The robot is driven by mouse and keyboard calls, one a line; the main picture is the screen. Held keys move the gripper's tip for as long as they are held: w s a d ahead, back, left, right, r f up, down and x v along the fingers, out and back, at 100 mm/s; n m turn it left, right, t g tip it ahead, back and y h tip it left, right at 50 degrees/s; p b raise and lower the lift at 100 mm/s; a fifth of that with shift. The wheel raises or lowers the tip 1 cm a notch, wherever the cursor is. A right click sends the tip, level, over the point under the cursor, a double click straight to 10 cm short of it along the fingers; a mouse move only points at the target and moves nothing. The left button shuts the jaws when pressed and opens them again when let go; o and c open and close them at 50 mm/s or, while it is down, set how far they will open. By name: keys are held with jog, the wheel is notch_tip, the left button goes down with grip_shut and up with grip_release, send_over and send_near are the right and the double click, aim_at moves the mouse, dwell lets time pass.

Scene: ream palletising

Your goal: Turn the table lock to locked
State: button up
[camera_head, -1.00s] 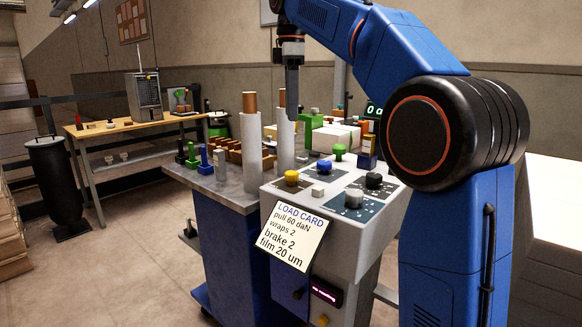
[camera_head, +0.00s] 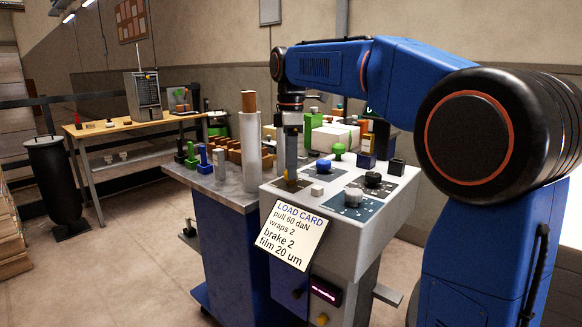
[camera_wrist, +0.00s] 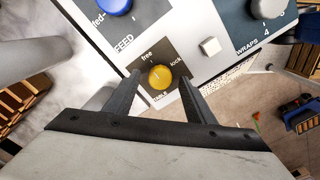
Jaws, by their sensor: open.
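The table lock is a round yellow knob (camera_wrist: 158,79) on a dark plate of the control panel. In the wrist view its plate reads "free" at the upper left and "lock" at the upper right. A small mark shows on the knob, but its exact direction is hard to read. My gripper (camera_wrist: 161,84) is open, with one finger on each side of the knob. I cannot tell whether the fingers touch it. In the head view my gripper (camera_head: 291,182) points straight down over the panel's left corner and hides most of the knob.
The panel also bears a white button (camera_head: 317,190), a green knob (camera_head: 338,151), a black knob (camera_head: 373,179) and a grey knob (camera_head: 353,196). A blue feed knob (camera_wrist: 114,5) shows in the wrist view. A pale upright roll (camera_head: 246,150) stands left of my gripper. A load card (camera_head: 291,236) hangs in front.

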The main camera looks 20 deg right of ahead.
jog(key=shift+f, duration=0.45)
jog(key=c, duration=1.1)
